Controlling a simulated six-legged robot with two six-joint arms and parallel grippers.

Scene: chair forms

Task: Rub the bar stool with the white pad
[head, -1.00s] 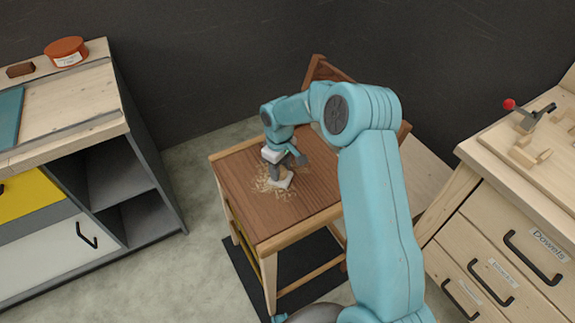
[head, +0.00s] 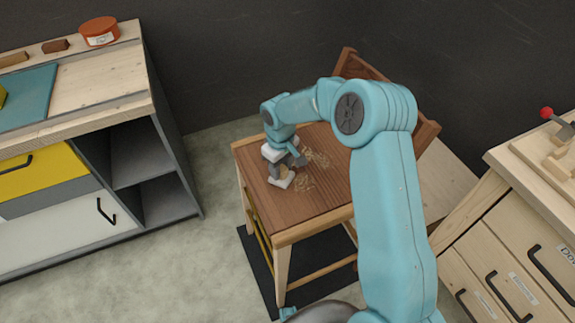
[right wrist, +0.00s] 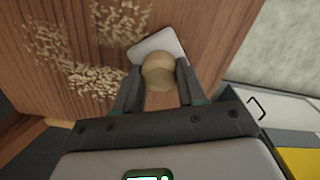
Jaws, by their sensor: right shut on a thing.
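The bar stool (head: 322,205) stands in the middle of the head view, with a brown wooden seat, a backrest and pale legs. Pale shavings (head: 318,158) lie scattered on its seat. My right gripper (head: 283,170) is over the left part of the seat, shut on the round wooden knob (right wrist: 159,72) of the white pad (head: 281,181). In the right wrist view the white pad (right wrist: 157,44) lies beneath the knob and appears to rest on the seat, beside the shavings (right wrist: 75,60). My left gripper is not in view.
A workbench (head: 100,100) with a red tin (head: 100,32), a teal mat (head: 28,98) and drawers stands at the left. A pale drawer cabinet (head: 510,225) stands at the right. A dark wall is behind. A dark mat (head: 262,262) lies under the stool.

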